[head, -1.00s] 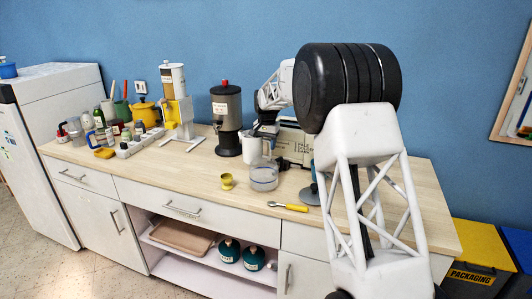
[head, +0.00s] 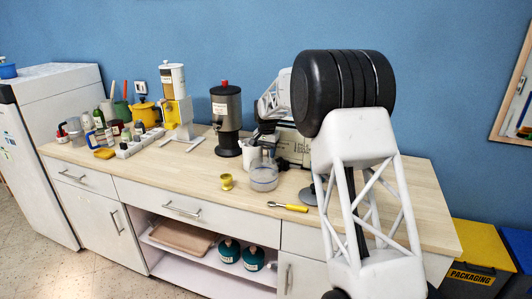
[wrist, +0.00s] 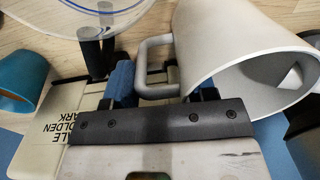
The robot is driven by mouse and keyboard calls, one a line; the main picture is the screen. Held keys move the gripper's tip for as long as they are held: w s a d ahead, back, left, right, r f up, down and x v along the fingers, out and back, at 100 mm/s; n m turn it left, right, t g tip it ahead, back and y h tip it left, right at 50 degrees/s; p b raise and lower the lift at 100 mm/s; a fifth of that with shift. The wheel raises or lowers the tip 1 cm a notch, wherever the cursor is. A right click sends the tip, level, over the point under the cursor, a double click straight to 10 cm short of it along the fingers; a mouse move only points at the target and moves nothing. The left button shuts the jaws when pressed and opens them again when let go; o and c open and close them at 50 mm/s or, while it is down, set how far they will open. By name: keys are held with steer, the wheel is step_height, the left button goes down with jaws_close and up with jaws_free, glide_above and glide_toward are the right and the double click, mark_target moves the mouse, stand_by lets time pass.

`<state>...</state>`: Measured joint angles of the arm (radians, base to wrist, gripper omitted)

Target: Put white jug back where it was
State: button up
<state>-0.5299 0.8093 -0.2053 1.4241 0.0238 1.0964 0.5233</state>
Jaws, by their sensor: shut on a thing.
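The white jug (head: 249,156) is upright behind the clear round container, to the right of the dark grey dispenser in the head view. In the wrist view the jug (wrist: 205,45) fills the right side, its open mouth facing the lower right. My gripper (wrist: 160,82) is shut on the jug's handle, with blue pads on either side of it. In the head view my gripper (head: 266,142) is small and partly hidden at the jug's right. I cannot tell whether the jug's base touches the counter.
The clear container (head: 264,178) stands just in front of the jug. The dispenser (head: 226,120) stands close at its left, and a lettered box (head: 293,147) behind to the right. A yellow cup (head: 226,181) and yellow-handled tool (head: 288,207) lie nearer the front. Counter left of the cup is clear.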

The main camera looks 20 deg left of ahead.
steer(key=o, duration=1.3)
steer(key=shift+f, duration=0.15)
steer(key=shift+c, duration=0.2)
step_height(320, 180, up, 12)
steer(key=shift+d, duration=0.15)
steer(key=shift+d, duration=0.1)
stand_by(0.4)
